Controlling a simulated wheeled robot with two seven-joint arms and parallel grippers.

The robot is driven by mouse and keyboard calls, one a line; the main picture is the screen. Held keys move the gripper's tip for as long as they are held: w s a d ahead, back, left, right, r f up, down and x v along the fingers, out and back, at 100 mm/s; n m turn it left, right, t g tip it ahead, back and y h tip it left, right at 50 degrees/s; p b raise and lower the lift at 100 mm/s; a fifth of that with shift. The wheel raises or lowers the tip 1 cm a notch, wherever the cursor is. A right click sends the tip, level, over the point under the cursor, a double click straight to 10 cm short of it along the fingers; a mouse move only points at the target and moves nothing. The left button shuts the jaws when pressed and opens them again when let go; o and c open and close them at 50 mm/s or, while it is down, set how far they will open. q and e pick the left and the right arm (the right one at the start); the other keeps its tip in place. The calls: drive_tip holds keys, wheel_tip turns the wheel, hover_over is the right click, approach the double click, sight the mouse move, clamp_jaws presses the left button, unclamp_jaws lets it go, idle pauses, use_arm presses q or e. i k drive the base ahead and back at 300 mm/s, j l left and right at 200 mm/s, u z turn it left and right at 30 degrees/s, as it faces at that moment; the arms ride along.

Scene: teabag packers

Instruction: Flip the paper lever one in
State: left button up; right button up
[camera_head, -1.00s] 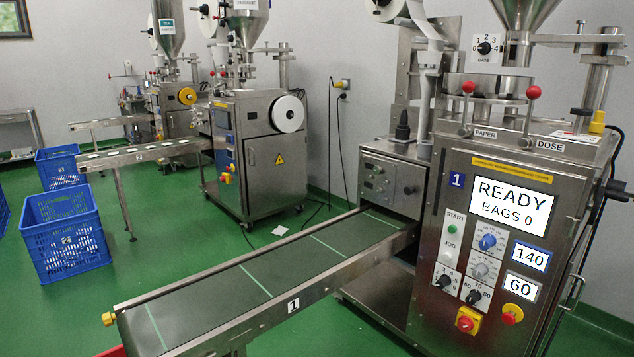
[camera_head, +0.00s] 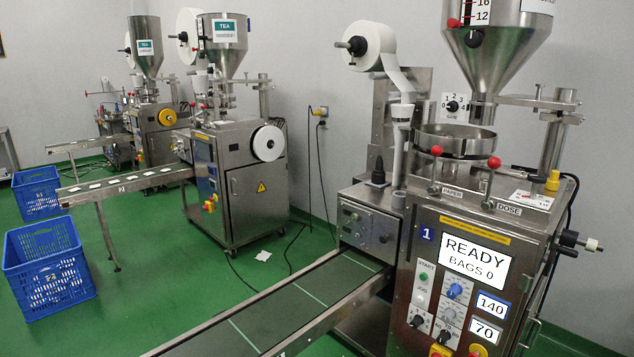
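The paper lever (camera_head: 437,151) is a short rod with a red ball, standing roughly upright beside the PAPER label (camera_head: 452,193) on machine one (camera_head: 468,225). A matching dose lever (camera_head: 494,163) with a red ball stands to its right by the DOSE label (camera_head: 508,209). The machine's screen (camera_head: 473,260) reads READY, BAGS 0. White paper runs from a roll (camera_head: 367,46) down toward the machine's forming tube. Neither of my grippers is in view.
A hopper (camera_head: 497,45) and round pan (camera_head: 453,140) stand close behind the levers. A conveyor (camera_head: 285,300) with green lines extends to the lower left. Other packing machines (camera_head: 240,170) and blue crates (camera_head: 48,268) stand at left. Green floor is open between.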

sight(437, 151)
drive_tip(key=i+l+z, duration=0.1)
drive_tip(key=l, duration=0.3)
drive_tip(key=i+l+z, duration=0.1)
drive_tip(key=i+l, duration=0.2)
drive_tip(key=i+z, duration=0.15)
drive_tip(key=i, duration=0.3)
drive_tip(key=i+j+z, duration=0.1)
drive_tip(key=i, duration=0.3)
